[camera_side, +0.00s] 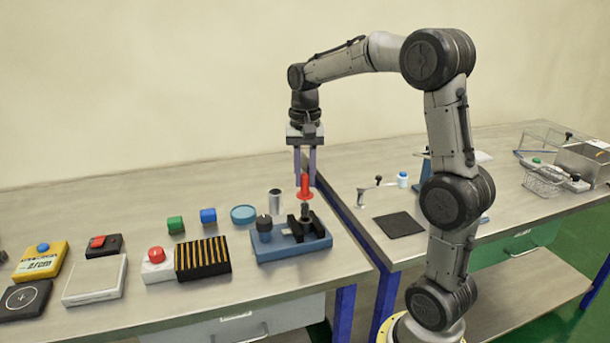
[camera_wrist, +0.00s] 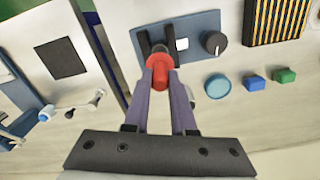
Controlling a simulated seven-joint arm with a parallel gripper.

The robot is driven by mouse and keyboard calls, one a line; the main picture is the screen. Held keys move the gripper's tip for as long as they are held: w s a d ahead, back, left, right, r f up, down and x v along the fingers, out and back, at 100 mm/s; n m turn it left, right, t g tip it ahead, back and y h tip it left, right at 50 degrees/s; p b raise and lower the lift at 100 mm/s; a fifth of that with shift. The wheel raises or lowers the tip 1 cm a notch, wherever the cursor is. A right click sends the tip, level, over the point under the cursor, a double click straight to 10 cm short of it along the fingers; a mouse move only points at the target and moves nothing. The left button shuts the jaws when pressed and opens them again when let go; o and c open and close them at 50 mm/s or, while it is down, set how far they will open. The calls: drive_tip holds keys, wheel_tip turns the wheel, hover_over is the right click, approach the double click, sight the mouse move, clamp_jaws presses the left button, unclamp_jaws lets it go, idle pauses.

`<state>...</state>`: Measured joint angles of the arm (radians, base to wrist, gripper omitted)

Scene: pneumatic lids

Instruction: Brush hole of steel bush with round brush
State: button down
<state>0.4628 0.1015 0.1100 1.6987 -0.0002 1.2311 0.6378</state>
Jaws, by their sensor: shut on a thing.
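My gripper (camera_side: 305,181) is shut on the red handle of the round brush (camera_side: 304,190). It holds the brush upright above a blue fixture (camera_side: 291,249) with black jaws (camera_side: 293,228) and a dark knob (camera_side: 264,223). A dark grey piece shows under the red handle, between the jaws. I cannot tell whether it is the steel bush or the brush's lower end. In the wrist view the red handle (camera_wrist: 160,68) is between my fingertips (camera_wrist: 161,78), over the fixture's black jaws (camera_wrist: 157,50). The bush's hole is hidden.
A metal cylinder (camera_side: 275,202) and a light-blue round dish (camera_side: 243,214) stand behind the fixture. Blue (camera_side: 208,215) and green (camera_side: 175,224) blocks and a black-and-yellow striped box (camera_side: 203,258) are to the left. A gap separates this table from the right one.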

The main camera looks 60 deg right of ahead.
sight(305, 194)
drive_tip(key=shift+f, duration=0.2)
drive_tip(key=shift+f, duration=0.4)
drive_tip(key=shift+f, duration=0.1)
idle(1.1)
drive_tip(key=shift+f, duration=0.9)
drive_tip(key=shift+r, duration=1)
drive_tip(key=shift+f, duration=0.1)
drive_tip(key=shift+f, duration=0.85)
